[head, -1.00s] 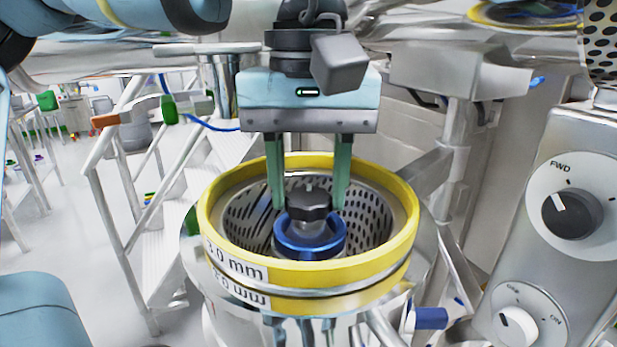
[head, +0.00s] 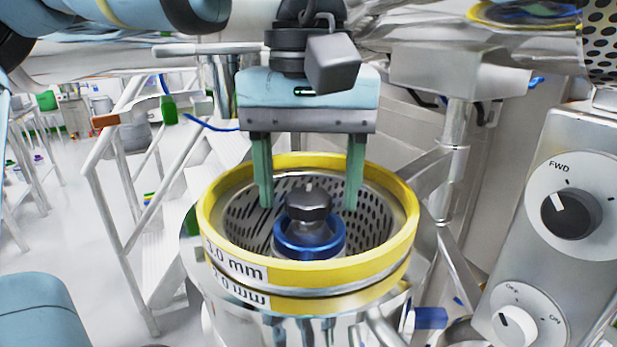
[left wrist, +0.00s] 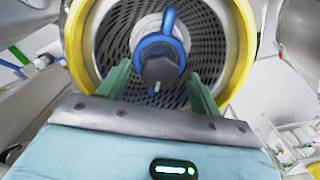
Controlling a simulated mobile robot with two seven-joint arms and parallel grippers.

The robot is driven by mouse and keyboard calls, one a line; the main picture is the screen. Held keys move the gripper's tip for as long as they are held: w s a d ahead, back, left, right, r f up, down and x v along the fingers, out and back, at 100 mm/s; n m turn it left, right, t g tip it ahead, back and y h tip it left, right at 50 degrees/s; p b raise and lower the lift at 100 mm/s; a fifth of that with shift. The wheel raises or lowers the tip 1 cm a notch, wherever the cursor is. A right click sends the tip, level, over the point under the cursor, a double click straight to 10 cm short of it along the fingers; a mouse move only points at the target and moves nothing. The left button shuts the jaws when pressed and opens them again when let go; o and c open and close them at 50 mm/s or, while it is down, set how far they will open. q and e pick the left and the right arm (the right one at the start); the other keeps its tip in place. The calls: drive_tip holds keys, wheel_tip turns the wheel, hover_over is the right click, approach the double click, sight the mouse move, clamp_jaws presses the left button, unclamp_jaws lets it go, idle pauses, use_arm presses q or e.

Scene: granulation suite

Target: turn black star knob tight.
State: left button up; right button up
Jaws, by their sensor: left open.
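The black star knob (head: 308,203) sits upright at the centre of a yellow-rimmed perforated screen basket (head: 236,268), on top of a blue hub (head: 309,238). My left gripper (head: 309,205) points down into the basket from behind the knob. Its two green fingers are open wide, one on each side of the knob, with clear gaps and no visible contact. In the left wrist view, the knob (left wrist: 160,70) lies between and beyond the open fingers (left wrist: 158,92), in front of the blue hub (left wrist: 160,45). My right gripper is not in view.
The basket's yellow rim surrounds the fingers closely. A control panel with a FWD dial (head: 571,214) and an ON/OFF dial (head: 515,325) stands at the right. White stairs with a handrail (head: 125,235) stand at the left. Grey machine parts stand behind.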

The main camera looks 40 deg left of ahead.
sight(309, 196)
use_arm(q)
wheel_tip(309, 196, up, 8)
drive_tip(key=shift+f, duration=0.1)
idle(0.4)
idle(0.5)
